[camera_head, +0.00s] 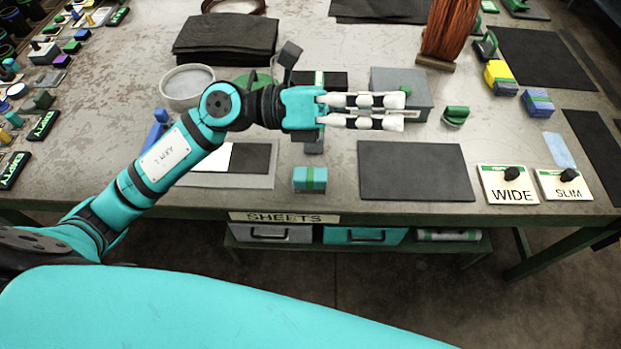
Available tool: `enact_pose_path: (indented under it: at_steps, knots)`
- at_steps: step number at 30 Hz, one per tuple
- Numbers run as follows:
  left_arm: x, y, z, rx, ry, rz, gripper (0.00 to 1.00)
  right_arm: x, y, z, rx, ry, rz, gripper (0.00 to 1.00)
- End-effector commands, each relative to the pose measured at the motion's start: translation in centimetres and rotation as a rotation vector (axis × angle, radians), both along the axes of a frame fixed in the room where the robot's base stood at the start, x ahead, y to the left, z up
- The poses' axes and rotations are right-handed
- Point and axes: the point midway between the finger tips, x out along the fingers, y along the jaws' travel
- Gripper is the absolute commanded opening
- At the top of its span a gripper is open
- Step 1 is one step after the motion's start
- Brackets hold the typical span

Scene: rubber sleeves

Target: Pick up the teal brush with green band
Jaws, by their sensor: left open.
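A small teal block with a green band (310,179), which fits the teal brush with green band, lies near the front edge of the table, left of a dark mat. It is below and left of my left gripper in the picture, and nothing touches it. My left gripper (404,111) reaches in from the left, its white fingers pointing right. The fingers are apart with a narrow gap and nothing shows between them. It is over a grey block (416,84) and hides part of it. My right gripper is out of view.
A dark mat (415,172) lies right of the teal block. The WIDE sign (513,196) and SLIM sign (557,192) stand at the right front. Many small items line the left.

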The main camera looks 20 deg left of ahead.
Motion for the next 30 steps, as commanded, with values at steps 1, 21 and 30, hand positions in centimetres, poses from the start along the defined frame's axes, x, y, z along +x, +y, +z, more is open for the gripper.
enact_pose_path:
  at_steps: [1,21,30]
  knots:
    - [-0.2,0.3,-2.2,0.187,-0.095,-0.055,0.65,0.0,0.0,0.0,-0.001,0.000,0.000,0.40]
    - [3.2,16.5,-15.6,1.356,-0.273,-0.275,0.65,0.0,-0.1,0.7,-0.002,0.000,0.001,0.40]
    - [3.8,14.0,-21.5,1.353,-0.274,-0.272,0.65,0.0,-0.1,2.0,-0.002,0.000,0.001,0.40]
